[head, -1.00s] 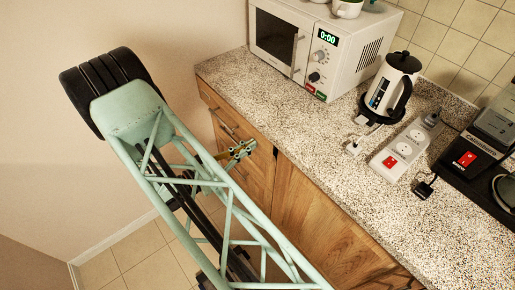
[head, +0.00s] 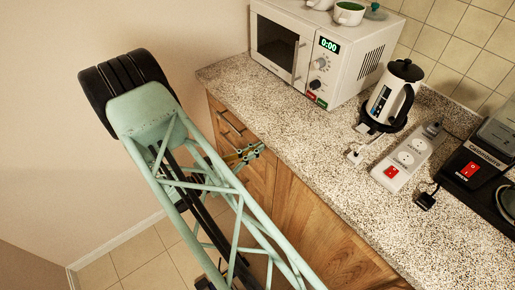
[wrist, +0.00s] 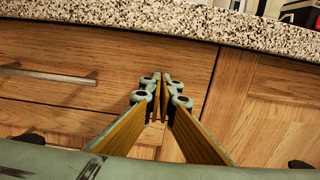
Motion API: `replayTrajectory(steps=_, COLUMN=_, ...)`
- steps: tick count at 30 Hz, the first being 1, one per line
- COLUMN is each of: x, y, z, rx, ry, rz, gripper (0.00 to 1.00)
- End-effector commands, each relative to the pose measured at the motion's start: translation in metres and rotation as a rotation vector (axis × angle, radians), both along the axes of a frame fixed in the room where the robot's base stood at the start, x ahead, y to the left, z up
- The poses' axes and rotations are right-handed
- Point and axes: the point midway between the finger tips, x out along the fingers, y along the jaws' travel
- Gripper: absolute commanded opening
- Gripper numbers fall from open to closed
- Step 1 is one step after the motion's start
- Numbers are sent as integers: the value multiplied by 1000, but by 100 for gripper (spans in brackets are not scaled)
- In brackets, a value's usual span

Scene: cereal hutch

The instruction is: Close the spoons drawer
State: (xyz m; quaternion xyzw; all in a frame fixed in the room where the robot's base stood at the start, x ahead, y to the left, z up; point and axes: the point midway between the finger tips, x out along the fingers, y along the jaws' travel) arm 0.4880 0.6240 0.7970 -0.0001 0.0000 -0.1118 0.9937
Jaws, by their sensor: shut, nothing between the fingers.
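The wooden top drawer (head: 221,113) is under the left end of the counter, with a metal bar handle (wrist: 48,76) on its front. It looks about flush under the counter edge; I see no clear gap. No label marks it as the spoons drawer. A lower drawer front (wrist: 40,117) with its own handle is partly in the wrist view. My gripper (wrist: 161,80) is shut and empty, its tips pointing at the right part of the top drawer front. In the head view my gripper (head: 249,154) is beside the cabinet; I cannot tell if it touches.
A speckled countertop (head: 300,130) runs above. On it stand a microwave (head: 325,50), a kettle (head: 392,95), a power strip (head: 402,160) and a black appliance (head: 475,165). A cabinet door (wrist: 265,110) is right of the drawers. Open floor (head: 130,250) lies at lower left.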

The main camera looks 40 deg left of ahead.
Motion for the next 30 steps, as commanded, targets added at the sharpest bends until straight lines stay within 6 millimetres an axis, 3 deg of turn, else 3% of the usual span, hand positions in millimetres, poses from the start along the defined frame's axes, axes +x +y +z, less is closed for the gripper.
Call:
replayTrajectory(steps=11, x=-23, y=2, z=0, rx=0, ry=-1, rz=-8, gripper=0)
replayTrajectory(steps=30, x=-99, y=20, z=1, rx=0, ry=-1, rz=-11, gripper=0)
